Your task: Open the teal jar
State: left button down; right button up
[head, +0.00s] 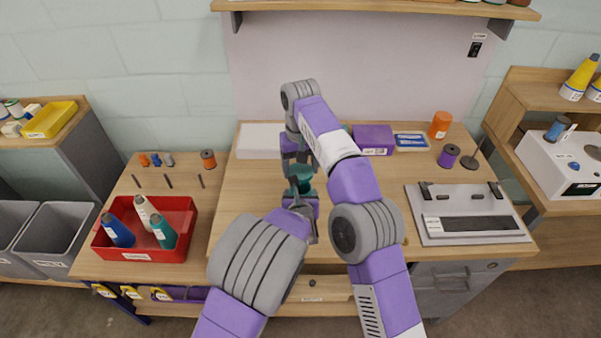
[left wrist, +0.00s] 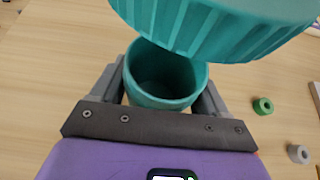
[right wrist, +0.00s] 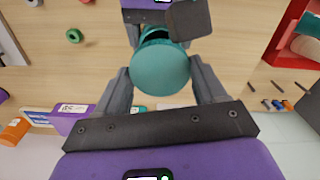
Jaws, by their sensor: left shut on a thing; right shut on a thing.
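The teal jar's body (left wrist: 160,101) stands between the fingers of my left gripper (left wrist: 163,88) in the left wrist view, its mouth open and its inside dark. My left gripper is shut on it. The ribbed teal lid (left wrist: 215,28) is off the jar, tilted above the mouth with a gap between them. My right gripper (right wrist: 163,80) is shut on the lid, whose round top (right wrist: 160,68) faces the right wrist camera. In the head view only a small teal part (head: 302,180) shows between the grippers, and my arms hide the rest.
A red bin (head: 125,245) with several bottles stands on the table's left. A grey slotted device (head: 465,215) is on the right.

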pick_arm(q)
grip_release()
